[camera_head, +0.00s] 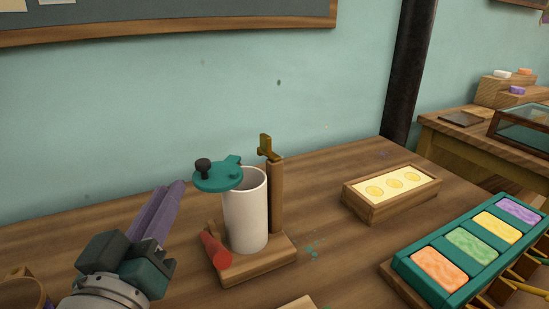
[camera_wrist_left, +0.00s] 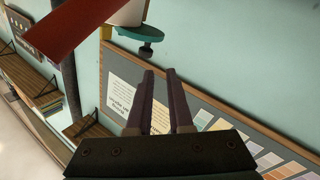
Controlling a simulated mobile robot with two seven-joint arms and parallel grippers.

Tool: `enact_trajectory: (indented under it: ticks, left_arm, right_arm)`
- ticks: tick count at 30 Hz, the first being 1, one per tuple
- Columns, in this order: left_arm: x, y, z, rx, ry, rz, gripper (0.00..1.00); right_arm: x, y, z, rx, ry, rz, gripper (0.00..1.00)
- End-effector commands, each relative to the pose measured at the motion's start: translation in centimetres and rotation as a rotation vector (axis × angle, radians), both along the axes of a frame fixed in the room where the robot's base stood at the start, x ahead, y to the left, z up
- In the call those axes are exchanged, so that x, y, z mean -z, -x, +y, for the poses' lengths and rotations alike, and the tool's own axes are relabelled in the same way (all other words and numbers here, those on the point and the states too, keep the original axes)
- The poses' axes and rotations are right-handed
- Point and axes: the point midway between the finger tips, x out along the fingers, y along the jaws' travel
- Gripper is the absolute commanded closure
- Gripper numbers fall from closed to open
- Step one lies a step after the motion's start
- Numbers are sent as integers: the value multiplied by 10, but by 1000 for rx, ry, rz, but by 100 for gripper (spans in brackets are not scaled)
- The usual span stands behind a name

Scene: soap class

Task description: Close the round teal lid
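The round teal lid (camera_head: 218,178) with a black knob (camera_head: 203,165) sits at the top of a white cylinder (camera_head: 246,215), swung out to its left. The cylinder's mouth is largely uncovered. In the left wrist view, the lid (camera_wrist_left: 147,32) and its knob (camera_wrist_left: 145,52) show just beyond the fingertips. My left gripper (camera_head: 175,186) is left of the cylinder, its purple fingers pointing up, apart from the lid. In the left wrist view, its fingers (camera_wrist_left: 160,72) have a narrow empty gap between them. My right gripper is not in view.
The cylinder stands on a wooden base (camera_head: 258,264) with a wooden post (camera_head: 276,198) behind and a red handle (camera_head: 216,250) in front. A box of yellow soaps (camera_head: 365,208) and a teal soap tray (camera_head: 405,267) are to the right.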

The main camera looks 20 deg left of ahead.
Motion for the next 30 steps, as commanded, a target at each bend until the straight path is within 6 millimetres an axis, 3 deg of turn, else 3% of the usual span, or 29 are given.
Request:
enact_trajectory:
  ticks: [1, 5, 15, 23, 30]
  left_arm:
    - [8, 0, 12, 46, 77, -50, 88]
    - [8, -3, 33, 179, 339, -158, 100]
    - [3, -11, 56, 436, 937, -215, 100]
    - [-2, -20, 58, 467, 1054, -211, 100]
    - [-6, -58, 56, 467, 1053, -216, 100]
  right_arm:
    - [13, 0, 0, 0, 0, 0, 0]
    - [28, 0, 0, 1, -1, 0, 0]
    - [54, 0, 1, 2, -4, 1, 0]
    - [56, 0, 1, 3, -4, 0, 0]
    - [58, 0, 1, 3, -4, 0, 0]
